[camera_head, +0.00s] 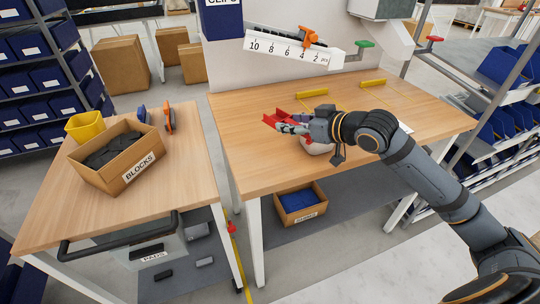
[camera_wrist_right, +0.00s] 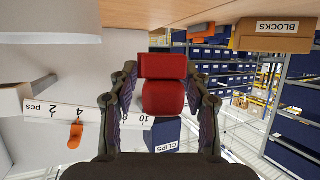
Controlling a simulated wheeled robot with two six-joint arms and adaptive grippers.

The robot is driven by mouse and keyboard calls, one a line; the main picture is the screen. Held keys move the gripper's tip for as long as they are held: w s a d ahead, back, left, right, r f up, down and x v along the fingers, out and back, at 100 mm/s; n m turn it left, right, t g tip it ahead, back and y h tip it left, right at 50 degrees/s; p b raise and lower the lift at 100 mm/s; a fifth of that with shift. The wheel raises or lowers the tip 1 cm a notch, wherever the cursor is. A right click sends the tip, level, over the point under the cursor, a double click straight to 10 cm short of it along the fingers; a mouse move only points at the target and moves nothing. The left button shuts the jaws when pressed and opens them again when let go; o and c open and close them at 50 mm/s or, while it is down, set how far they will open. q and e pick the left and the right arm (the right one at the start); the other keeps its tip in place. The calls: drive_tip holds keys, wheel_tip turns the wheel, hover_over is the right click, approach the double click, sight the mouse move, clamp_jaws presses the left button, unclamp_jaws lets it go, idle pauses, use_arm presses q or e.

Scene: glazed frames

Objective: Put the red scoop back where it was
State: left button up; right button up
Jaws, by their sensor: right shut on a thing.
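The red scoop (camera_head: 279,119) is held in my right gripper (camera_head: 297,129) above the left part of the larger wooden table (camera_head: 255,165). In the right wrist view the red scoop (camera_wrist_right: 163,97) sits between the two dark fingers of the right gripper (camera_wrist_right: 163,82), which close on it from both sides. My left gripper is in neither view.
The left table holds a BLOCKS box (camera_head: 118,172), a yellow bin (camera_head: 85,127), and upright blue (camera_head: 142,113) and orange (camera_head: 169,118) items. A floor gap separates the tables. A white scale beam (camera_head: 292,50) with an orange slider (camera_head: 308,36) stands behind. Yellow bars (camera_head: 312,93) lie on the larger table.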

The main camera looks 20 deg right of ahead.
drive_tip(key=shift+w+a, duration=0.1)
drive_tip(key=shift+a, duration=0.45)
hover_over(270, 158)
wheel_tip(270, 158, down, 6)
drive_tip(key=shift+f+b, duration=0.1)
drive_tip(key=shift+b, duration=0.2)
drive_tip(key=shift+f, duration=1.55)
drive_tip(key=shift+f, duration=0.15)
drive_tip(key=o, duration=1.1)
drive_tip(key=shift+o, duration=0.2)
